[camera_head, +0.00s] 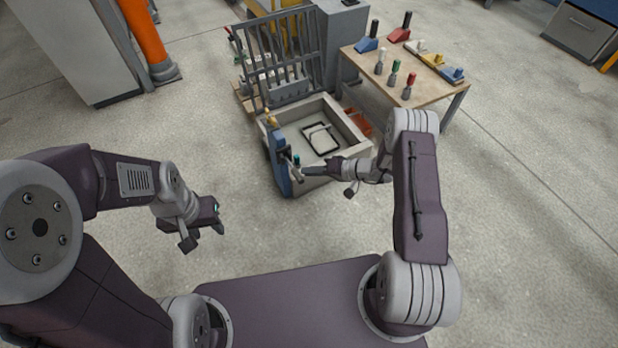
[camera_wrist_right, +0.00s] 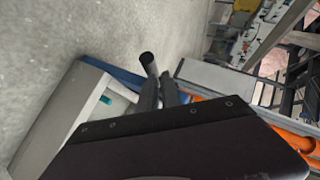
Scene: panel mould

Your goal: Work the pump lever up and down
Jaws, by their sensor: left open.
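The blue pump (camera_head: 279,165) stands at the near left corner of a light, open mould box. Its lever, with a dark-ended grip, shows in the right wrist view (camera_wrist_right: 149,64), just beyond my right fingertips. My right gripper (camera_head: 306,170) reaches in from the right, close to the lever. In the right wrist view its two dark fingers (camera_wrist_right: 160,90) lie close together, with the lever's grip at their tips. I cannot tell whether they are closed on it. My left gripper (camera_head: 217,215) is open and empty, well away from the pump to the left.
The mould box (camera_head: 352,130) holds a dark square frame (camera_head: 319,138). A grey barred grid (camera_head: 283,60) stands upright behind it. A wooden table (camera_head: 440,92) with several coloured tools stands at the back right. The floor (camera_head: 245,235) in front of the box is clear.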

